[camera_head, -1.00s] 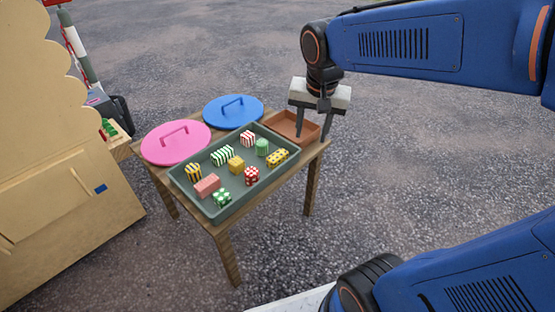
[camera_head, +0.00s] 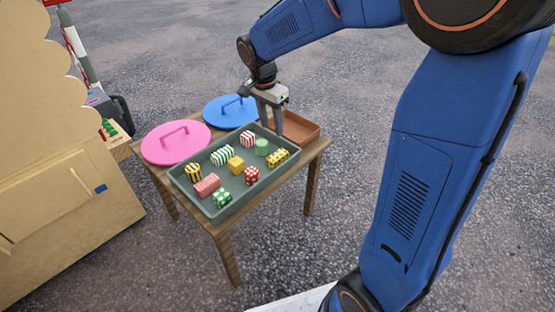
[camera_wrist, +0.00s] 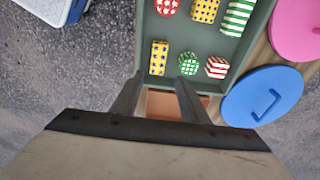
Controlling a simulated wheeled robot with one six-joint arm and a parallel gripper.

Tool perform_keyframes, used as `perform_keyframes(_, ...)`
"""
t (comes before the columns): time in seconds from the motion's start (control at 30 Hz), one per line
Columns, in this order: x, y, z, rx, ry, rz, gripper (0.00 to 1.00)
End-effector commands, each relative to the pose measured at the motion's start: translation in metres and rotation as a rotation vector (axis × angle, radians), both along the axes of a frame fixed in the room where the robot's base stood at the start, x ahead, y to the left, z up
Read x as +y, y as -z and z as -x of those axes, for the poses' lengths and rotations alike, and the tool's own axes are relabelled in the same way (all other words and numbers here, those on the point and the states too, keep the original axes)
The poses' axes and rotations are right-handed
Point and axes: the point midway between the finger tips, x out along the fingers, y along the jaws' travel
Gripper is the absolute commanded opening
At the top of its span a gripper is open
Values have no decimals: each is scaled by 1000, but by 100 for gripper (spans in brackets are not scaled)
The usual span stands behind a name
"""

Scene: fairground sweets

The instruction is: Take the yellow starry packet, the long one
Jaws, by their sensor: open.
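The long yellow packet with dark stars (camera_head: 277,157) lies in the green-grey tray (camera_head: 222,217), near its right end. It shows in the wrist view (camera_wrist: 158,57), just beyond my fingertips. A shorter, blockier yellow starry packet (camera_head: 236,165) lies near the tray's middle, also in the wrist view (camera_wrist: 205,10). My gripper (camera_head: 271,123) is open and empty, pointing down by the tray's far right edge. In the wrist view its fingers (camera_wrist: 160,80) stand apart, with the long packet ahead between their tips and not touched.
A green packet (camera_head: 261,147) and a red-striped packet (camera_head: 248,139) lie near the long one; several other packets share the tray. A brown open box (camera_head: 305,129) stands beside the tray. A blue lid (camera_head: 232,112) and a pink lid (camera_head: 176,142) lie behind on the wooden table (camera_head: 292,170).

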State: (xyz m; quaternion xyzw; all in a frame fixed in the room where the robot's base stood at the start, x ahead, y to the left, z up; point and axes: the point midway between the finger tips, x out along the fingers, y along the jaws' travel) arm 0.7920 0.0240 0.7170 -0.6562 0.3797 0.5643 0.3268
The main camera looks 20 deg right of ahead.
Motion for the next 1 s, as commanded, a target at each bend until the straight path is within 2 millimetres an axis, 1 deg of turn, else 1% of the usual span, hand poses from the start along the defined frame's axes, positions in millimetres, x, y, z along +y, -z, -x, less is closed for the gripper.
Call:
perform_keyframes(0.03,-2,10,0,3,0,1,41)
perform_keyframes(0.1,-3,23,-1,4,0,1,41)
perform_keyframes(0.43,-11,79,-5,4,-1,1,41)
perform_keyframes(0.6,-13,97,-7,1,-2,1,41)
perform_keyframes(0.77,-15,105,-7,2,-2,0,41)
perform_keyframes(0.83,-16,111,-7,2,-2,0,41)
perform_keyframes(1.0,-21,134,-6,4,-2,1,41)
